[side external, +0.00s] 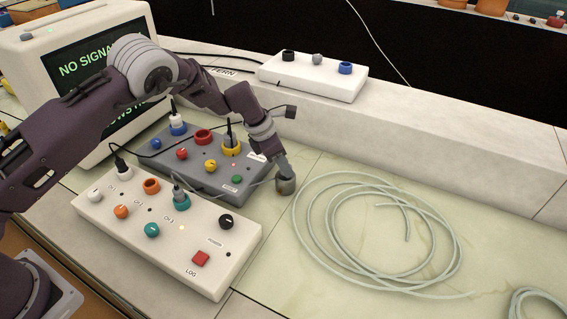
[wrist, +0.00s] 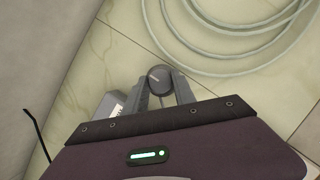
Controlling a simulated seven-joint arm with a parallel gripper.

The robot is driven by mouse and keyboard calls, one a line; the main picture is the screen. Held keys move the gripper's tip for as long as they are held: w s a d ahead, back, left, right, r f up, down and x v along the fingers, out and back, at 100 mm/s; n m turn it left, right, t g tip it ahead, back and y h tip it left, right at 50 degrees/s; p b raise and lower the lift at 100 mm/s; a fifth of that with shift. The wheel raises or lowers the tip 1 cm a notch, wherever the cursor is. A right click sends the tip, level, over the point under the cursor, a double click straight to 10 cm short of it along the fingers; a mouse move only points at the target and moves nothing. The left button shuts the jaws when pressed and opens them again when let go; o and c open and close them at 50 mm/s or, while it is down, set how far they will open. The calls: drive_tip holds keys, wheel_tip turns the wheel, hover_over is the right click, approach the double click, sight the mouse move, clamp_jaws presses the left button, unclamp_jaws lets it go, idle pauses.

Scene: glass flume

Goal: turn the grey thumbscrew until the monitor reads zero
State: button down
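The monitor (side external: 92,55) stands at the back left in the side external view. Its screen shows "NO SIGNAL" and a lower line partly hidden by my arm; no number is visible. My gripper (side external: 284,178) points down beside the right end of the grey box. Its fingers (wrist: 161,92) are closed against both sides of a round grey knob (wrist: 159,77) with a pale line on its top. The knob also shows at the fingertips in the side external view (side external: 286,187). I cannot tell whether it touches the bench. Another grey knob (side external: 317,59) sits on the rear white box.
The grey box (side external: 200,170) and a white box (side external: 170,262) carry coloured knobs and plugged cables. A rear white box (side external: 300,80) rests on the ledge. Coiled pale tubing (side external: 307,235) lies right of my gripper. Bare bench shows in front of the coil.

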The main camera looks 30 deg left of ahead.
drive_tip(key=shift+m, duration=0.3)
drive_tip(key=m, duration=0.2)
drive_tip(key=m+g+h, duration=0.1)
drive_tip(key=m, duration=0.1)
drive_tip(key=shift+w+a+g, duration=0.15)
drive_tip(key=shift+g, duration=0.15)
drive_tip(key=shift+m+g, duration=0.7)
drive_tip(key=shift+m, duration=1.3)
drive_tip(key=c, duration=1)
unclamp_jaws()
drive_tip(key=shift+c, duration=0.2)
